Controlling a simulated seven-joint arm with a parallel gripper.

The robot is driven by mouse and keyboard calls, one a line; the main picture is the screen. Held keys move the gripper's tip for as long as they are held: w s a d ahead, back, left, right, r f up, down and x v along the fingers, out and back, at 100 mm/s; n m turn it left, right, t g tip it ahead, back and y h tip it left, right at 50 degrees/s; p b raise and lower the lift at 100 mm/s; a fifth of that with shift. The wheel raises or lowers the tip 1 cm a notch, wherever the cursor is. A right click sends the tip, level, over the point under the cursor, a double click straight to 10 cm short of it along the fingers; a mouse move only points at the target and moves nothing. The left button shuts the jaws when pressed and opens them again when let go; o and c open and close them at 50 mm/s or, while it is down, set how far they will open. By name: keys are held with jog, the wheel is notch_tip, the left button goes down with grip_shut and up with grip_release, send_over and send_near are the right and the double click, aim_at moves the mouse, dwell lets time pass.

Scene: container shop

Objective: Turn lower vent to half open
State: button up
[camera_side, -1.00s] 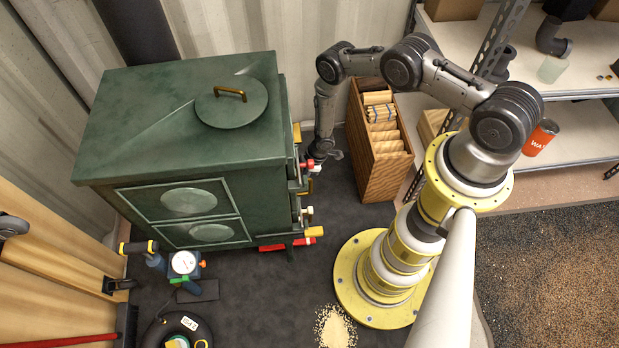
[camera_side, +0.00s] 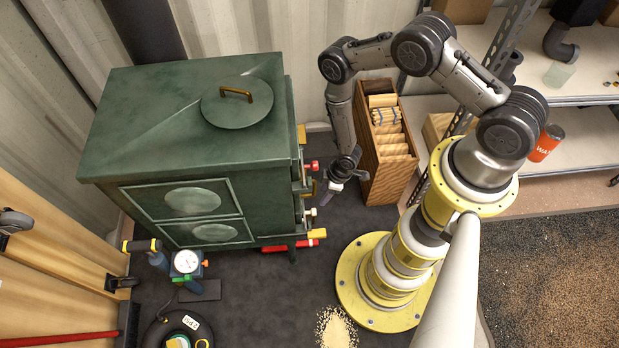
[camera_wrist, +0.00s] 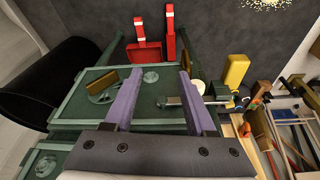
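The dark green stove (camera_side: 190,120) stands at the left in the side view, its fittings facing my gripper. In the wrist view its lower panel (camera_wrist: 80,115) carries a round vent (camera_wrist: 98,97) with a slanted brass tab (camera_wrist: 116,84). A pale round piece (camera_wrist: 151,77) lies further right on this panel. My gripper (camera_wrist: 159,73) has two purple fingers set wide apart, with nothing between them; the tab is left of the left finger. In the side view my gripper (camera_side: 334,188) hangs right of the stove's fittings, below the red knob (camera_side: 312,166). Contact cannot be told.
A cream knob (camera_side: 311,212) and a yellow handle (camera_side: 317,234) stick out low on the stove. A wooden box (camera_side: 385,150) stands close behind my gripper. Red tools (camera_wrist: 147,54) lie on the floor by the stove. Open floor lies before my base.

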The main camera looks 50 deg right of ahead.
jog(key=shift+o, duration=1.2)
jog(key=shift+s+a+f+m+t, duration=0.15)
jog(key=shift+s+f+m+t, duration=0.15)
jog(key=shift+s+f+t, duration=0.25)
jog(key=shift+o, duration=1.1)
jog(key=shift+s+t+h, duration=0.25)
jog(key=shift+h, duration=0.35)
jog(key=shift+o, duration=0.8)
jog(key=w+r+n+t+h, duration=0.1)
jog(key=t, duration=0.1)
jog(key=w+d+r+n+t+h, duration=0.1)
jog(key=n+t, duration=0.1)
jog(key=shift+w+d+r+n+t, duration=0.1)
jog(key=shift+w+r+n+t, duration=0.15)
jog(key=shift+n+t, duration=0.05)
jog(key=shift+n+t+h, duration=0.4)
jog(key=shift+h, duration=0.1)
jog(key=x, duration=0.9)
jog(key=r+x, duration=0.1)
jog(key=x, duration=0.3)
jog(key=shift+w+d+f, duration=0.1)
jog(key=shift+w+d, duration=0.2)
jog(key=shift+w, duration=0.25)
